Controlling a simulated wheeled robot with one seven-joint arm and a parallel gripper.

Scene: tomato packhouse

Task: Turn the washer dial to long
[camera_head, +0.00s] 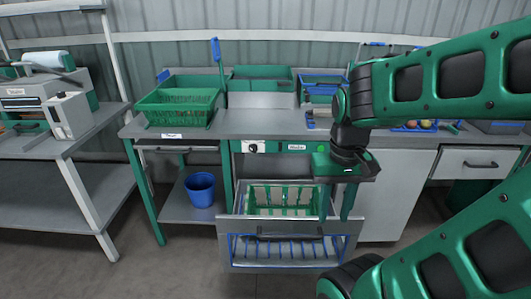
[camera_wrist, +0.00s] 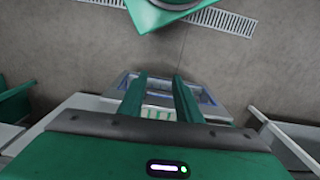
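The washer dial (camera_head: 253,147) is a small black knob on a white plate on the washer's green front panel, below the worktop edge. The plate's marks are too small to read, so I cannot tell its setting. A label that seems to read "Washer" (camera_head: 297,147) and a round green button (camera_head: 321,147) are to its right. My gripper (camera_head: 336,214) points down, to the right of the dial and over the right side of the open washer drawer (camera_head: 237,228). Its fingers are apart with nothing between them, also in the wrist view (camera_wrist: 160,84). The dial is not identifiable in the wrist view.
The pulled-out drawer holds a green-and-white rack (camera_head: 283,197) and juts out below the dial. A green basket (camera_head: 180,108) stands on the worktop, left. A blue bucket (camera_head: 200,189) sits on the shelf below. The space directly before the dial is clear.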

